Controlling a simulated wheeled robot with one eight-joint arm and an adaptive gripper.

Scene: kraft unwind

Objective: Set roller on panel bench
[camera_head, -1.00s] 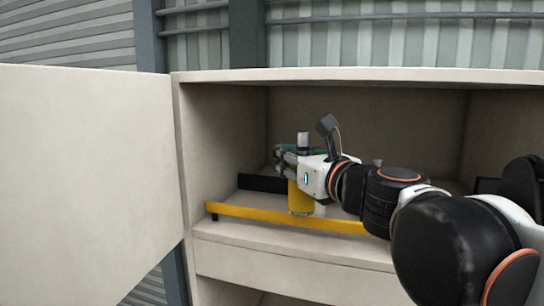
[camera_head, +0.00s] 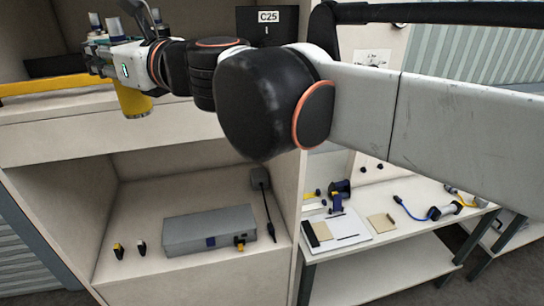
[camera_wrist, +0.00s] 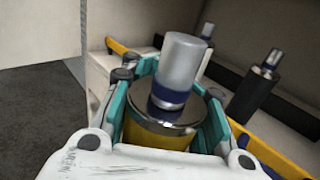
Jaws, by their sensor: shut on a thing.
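My gripper (camera_head: 108,60) is shut on a roller, a yellow cylinder (camera_head: 134,101) with a shiny metal end. In the wrist view the roller's pale knob with a blue band (camera_wrist: 180,70) stands up between the fingers, and the fingers wrap its upper part. The roller is upright and hangs in front of the yellow rail of the upper cabinet shelf. A pale bench (camera_head: 400,262) stands at the lower right in the head view, with its top below my arm.
A dark roller (camera_wrist: 255,90) stands behind the yellow rail (camera_head: 50,86). A clipboard (camera_head: 337,232), note pad (camera_head: 382,222), dark blue tool (camera_head: 338,192) and blue cable (camera_head: 420,212) lie on the bench. A grey box (camera_head: 210,230) sits in the lower cabinet.

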